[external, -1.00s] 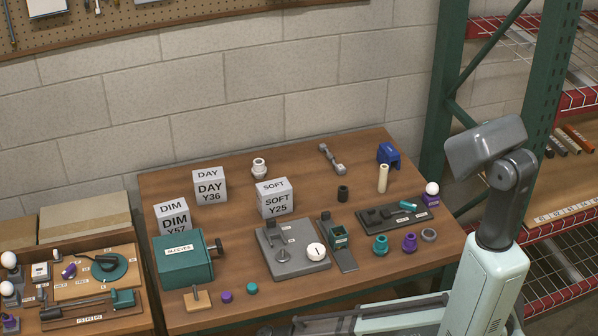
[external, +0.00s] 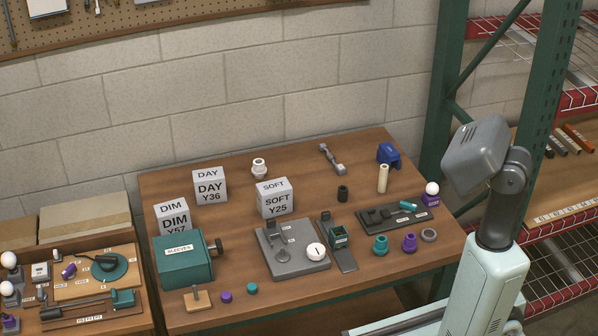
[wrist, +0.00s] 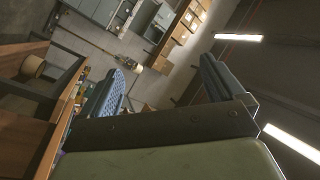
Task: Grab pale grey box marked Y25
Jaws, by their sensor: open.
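The pale grey box marked SOFT Y25 (external: 275,199) stands upright on the wooden table, behind the grey plate. Two similar pale grey boxes stand to its left: DAY Y36 (external: 209,185) and DIM Y57 (external: 173,216). My gripper (wrist: 165,95) shows in the wrist view with its two fingers wide apart and nothing between them. It faces away from the table, toward the room and ceiling lights. In the external view the gripper itself is not visible; my arm stands at the right. The Y25 box does not show in the wrist view.
A grey plate with a white dial (external: 294,250) lies in front of the Y25 box. A teal SLEEVES box (external: 183,260) is at front left. A white fitting (external: 259,168) stands behind.

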